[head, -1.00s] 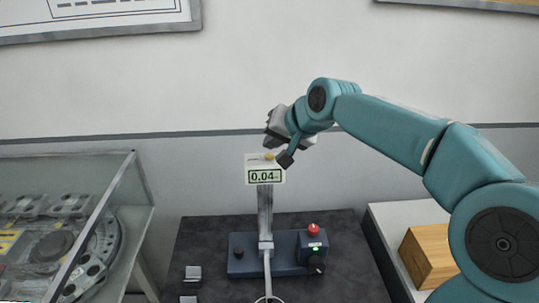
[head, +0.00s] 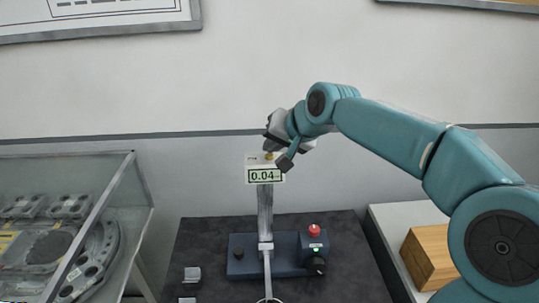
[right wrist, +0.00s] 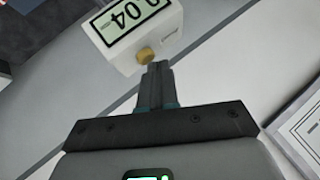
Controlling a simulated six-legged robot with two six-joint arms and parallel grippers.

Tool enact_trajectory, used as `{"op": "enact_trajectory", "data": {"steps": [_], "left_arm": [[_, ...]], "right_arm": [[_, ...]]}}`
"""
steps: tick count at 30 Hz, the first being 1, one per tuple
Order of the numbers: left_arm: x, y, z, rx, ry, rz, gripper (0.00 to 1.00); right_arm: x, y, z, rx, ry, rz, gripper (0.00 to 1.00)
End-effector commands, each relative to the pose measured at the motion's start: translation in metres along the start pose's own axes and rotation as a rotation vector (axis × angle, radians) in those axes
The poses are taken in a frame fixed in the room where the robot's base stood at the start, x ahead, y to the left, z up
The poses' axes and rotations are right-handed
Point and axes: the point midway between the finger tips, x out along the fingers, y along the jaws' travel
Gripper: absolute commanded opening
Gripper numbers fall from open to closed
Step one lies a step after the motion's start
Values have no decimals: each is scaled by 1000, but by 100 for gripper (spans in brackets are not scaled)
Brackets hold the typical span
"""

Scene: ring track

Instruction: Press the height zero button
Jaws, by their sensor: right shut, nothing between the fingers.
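The height display (head: 265,176) is a white box on top of a grey column, reading 0.04. A small yellow button (head: 269,156) sits on its top. In the right wrist view the display (right wrist: 120,30) is tilted and its yellow button (right wrist: 145,55) lies just ahead of my fingertips. My right gripper (head: 272,142) is shut and empty, right above the button in the head view; its fingers (right wrist: 155,70) show closed together in the wrist view. I cannot tell whether the tips touch the button. My left gripper is in neither view.
The column stands on a blue base (head: 285,262) with a red button (head: 314,230) and a black knob, on a dark table (head: 205,240). A glass-sided case (head: 120,190) stands at left. A wooden block (head: 432,255) lies on a white surface at right.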

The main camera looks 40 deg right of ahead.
Motion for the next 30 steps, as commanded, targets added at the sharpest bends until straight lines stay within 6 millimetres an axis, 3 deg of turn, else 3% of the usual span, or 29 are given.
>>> {"op": "enact_trajectory", "data": {"steps": [21, 30], "left_arm": [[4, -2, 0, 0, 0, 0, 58], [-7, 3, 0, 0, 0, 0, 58]], "right_arm": [[4, 3, 3, 0, -2, 1, 0], [-7, -5, -4, 0, -1, 0, 0]]}}
